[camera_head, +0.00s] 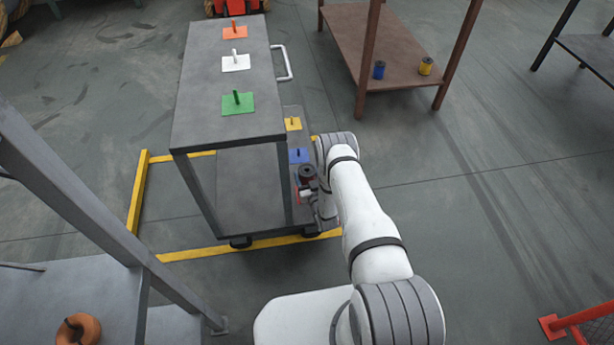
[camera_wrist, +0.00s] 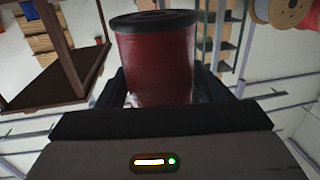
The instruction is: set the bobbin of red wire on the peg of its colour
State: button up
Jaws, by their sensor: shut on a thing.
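The bobbin of red wire (camera_wrist: 155,65) is between the dark fingers of my gripper (camera_wrist: 160,88), which is shut on it. Its dark flange faces the top of the wrist view. In the head view the bobbin (camera_head: 307,172) shows its dark end beside the cart's right side, below the top shelf's height, partly hidden by my arm. The grey cart (camera_head: 210,110) carries upright pegs on coloured plates. On its top are an orange-red plate (camera_head: 243,33), a white plate (camera_head: 243,64) and a green plate (camera_head: 246,104).
A lower cart level has a yellow plate (camera_head: 293,123) and a blue plate (camera_head: 299,156) with pegs. A brown table (camera_head: 400,45) holds a blue bobbin (camera_head: 379,70) and a yellow bobbin (camera_head: 426,66). A cart handle (camera_head: 283,65) sticks out right.

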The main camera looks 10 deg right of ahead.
jog(key=shift+f+b, duration=1.25)
jog(key=shift+f, duration=0.05)
jog(key=o, duration=1.4)
jog(key=s+d+p, duration=0.1)
jog(key=s, duration=0.6)
jog(key=shift+s+d+p, duration=0.15)
jog(key=shift+s+p, duration=0.15)
jog(key=shift+s, duration=0.05)
